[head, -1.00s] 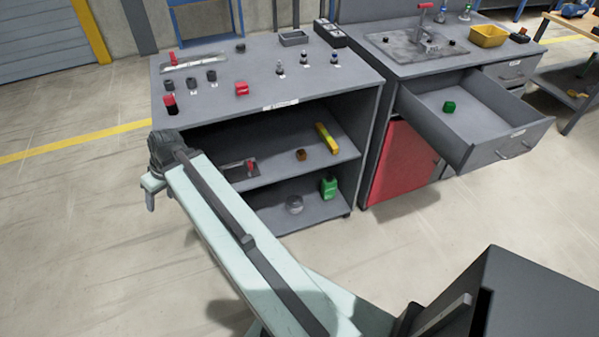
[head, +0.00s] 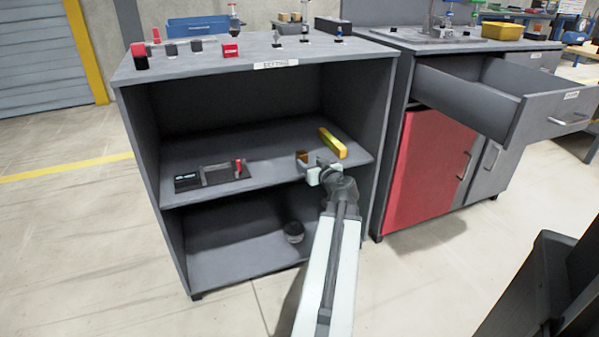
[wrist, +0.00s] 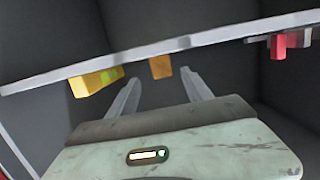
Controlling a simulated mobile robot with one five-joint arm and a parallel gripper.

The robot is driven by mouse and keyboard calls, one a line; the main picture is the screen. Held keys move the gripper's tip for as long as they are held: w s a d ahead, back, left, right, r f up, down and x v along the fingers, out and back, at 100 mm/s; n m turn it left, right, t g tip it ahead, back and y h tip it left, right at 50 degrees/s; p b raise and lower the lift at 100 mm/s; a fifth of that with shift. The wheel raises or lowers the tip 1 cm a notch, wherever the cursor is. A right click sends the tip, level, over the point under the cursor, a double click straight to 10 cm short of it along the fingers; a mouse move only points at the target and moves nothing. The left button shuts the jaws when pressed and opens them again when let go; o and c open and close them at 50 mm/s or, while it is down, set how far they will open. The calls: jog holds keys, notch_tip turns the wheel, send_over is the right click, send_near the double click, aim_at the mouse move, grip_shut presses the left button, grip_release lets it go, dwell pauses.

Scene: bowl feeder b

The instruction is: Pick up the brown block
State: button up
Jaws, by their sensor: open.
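The brown block (head: 301,156) sits on the middle shelf of the grey cabinet, near its front edge, partly hidden by my gripper (head: 309,168) in the head view. My gripper is at the shelf's front edge, open and empty. In the wrist view, where the shelf appears upside down, the brown block (wrist: 160,67) shows between and just beyond the two fingertips (wrist: 160,80). I cannot tell whether the fingers touch it.
A yellow bar (head: 332,143) lies close to the right of the block. The shelf edge (head: 260,185) is near my gripper. A black device with a red part (head: 212,174) is farther left. An open drawer (head: 500,105) juts out at right.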

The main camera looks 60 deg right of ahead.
aim_at(304, 157)
jog(key=shift+a+b+x, duration=0.2)
jog(key=shift+b+x, duration=0.55)
jog(key=shift+x, duration=3.2)
jog(key=shift+w, duration=0.1)
grip_shut()
jog(key=shift+r, duration=0.1)
